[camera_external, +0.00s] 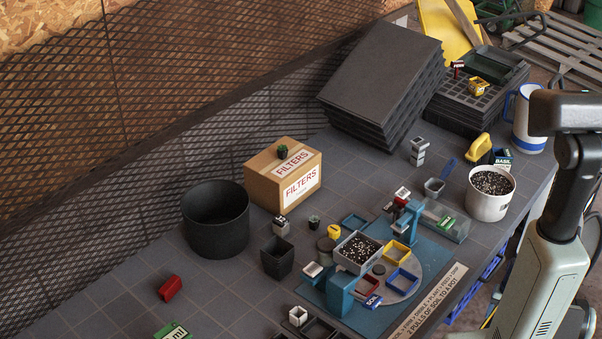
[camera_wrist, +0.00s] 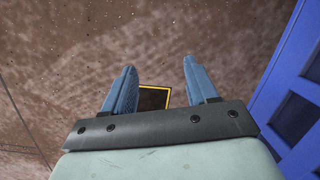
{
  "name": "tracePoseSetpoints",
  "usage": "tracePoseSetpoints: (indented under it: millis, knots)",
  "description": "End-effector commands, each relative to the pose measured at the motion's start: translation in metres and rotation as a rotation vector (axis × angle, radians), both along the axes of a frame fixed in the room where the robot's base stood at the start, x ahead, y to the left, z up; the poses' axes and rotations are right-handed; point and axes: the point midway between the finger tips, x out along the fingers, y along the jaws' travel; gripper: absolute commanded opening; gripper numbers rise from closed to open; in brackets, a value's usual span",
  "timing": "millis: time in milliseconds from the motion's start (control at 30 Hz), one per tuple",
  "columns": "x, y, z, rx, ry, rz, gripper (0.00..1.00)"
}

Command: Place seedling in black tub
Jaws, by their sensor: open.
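The black tub (camera_external: 216,240) is a large round open container at the left of the bench, beside a cardboard box. A small green seedling (camera_external: 282,151) in a dark pot stands on top of that box. I cannot tell which one the task means. My gripper (camera_wrist: 160,82) is open and empty in the wrist view, above a brown floor. In the external view only my arm shows at the right edge, far from the tub and both plants.
The cardboard FILTERS box (camera_external: 255,183) stands against the mesh wall. A black square pot (camera_external: 277,260), a red item (camera_external: 170,288) and the soil mixer (camera_external: 358,248) crowd the bench. A white soil bucket (camera_external: 489,205) is at right. A blue object (camera_wrist: 295,100) flanks my gripper.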

Motion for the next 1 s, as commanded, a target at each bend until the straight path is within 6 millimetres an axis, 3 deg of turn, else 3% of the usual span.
tracePoseSetpoints:
  millis: [33,200,300,500,700,1000]
  knots:
    - [-0.024,0.023,-0.004,0.008,0.039,0.047,0.58]
    - [-0.090,0.077,-0.016,0.026,0.160,0.190,0.58]
    - [-0.131,0.102,-0.019,0.034,0.231,0.271,0.58]
    - [-0.199,0.131,-0.018,0.039,0.352,0.408,0.58]
    - [-0.233,0.140,-0.015,0.037,0.413,0.477,0.58]
    - [-0.237,0.141,-0.015,0.038,0.423,0.487,0.58]
